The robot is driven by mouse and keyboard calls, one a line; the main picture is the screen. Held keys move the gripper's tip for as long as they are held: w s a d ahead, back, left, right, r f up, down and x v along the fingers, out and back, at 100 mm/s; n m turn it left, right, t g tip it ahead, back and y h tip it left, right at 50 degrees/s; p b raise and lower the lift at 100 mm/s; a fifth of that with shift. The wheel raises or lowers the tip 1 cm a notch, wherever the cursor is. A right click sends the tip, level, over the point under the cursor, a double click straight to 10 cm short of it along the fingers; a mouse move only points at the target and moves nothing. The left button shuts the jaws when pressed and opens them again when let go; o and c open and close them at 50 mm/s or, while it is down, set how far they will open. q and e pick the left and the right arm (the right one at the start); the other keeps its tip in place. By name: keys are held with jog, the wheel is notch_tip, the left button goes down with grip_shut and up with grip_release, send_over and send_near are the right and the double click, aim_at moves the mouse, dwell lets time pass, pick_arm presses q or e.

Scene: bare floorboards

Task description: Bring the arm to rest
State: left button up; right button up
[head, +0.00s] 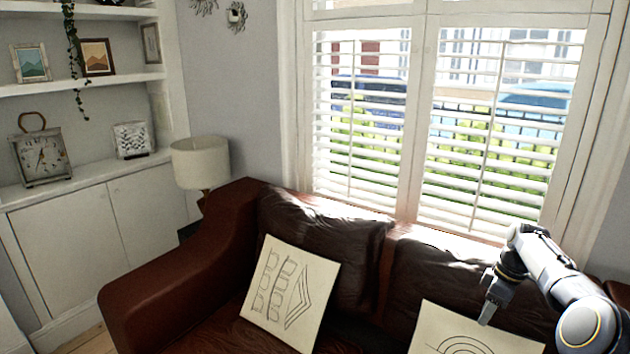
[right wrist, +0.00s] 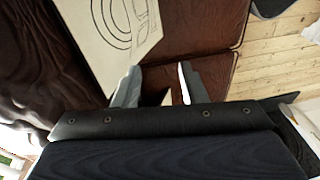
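My right arm (head: 555,275) reaches in from the right edge of the head view, bent over the brown leather sofa. My right gripper (head: 488,297) hangs pointing down over the sofa, near the right-hand cream cushion. In the right wrist view its two fingers (right wrist: 158,80) stand apart with nothing held between them. Whether the gripper touches the cushion cannot be told, but it seems to hang clear. My left arm and gripper are not in view.
The brown sofa (head: 170,270) carries a left cream cushion (head: 290,293) and a right cream cushion (head: 470,332) with line drawings. A shuttered window (head: 440,125) is behind it. A lamp (head: 201,162) and white shelves (head: 95,180) stand left. Floorboards (right wrist: 283,75) show in the wrist view.

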jog(key=s+a+r+m+t, duration=0.3)
jog(key=s+a+r+m, duration=0.2)
jog(key=s+a+r, duration=1)
jog(key=s+a+f+m+t, duration=0.1)
jog(key=s+a+f+m, duration=0.2)
jog(key=s+a, duration=0.3)
jog(key=s+a+f+m+t+y+p, duration=0.1)
jog(key=s+a+f+m, duration=0.2)
jog(key=s+a, duration=0.3)
jog(key=s+f, duration=0.1)
jog(key=s, duration=0.4)
jog(key=shift+s, duration=0.25)
jog(key=shift+f, duration=0.1)
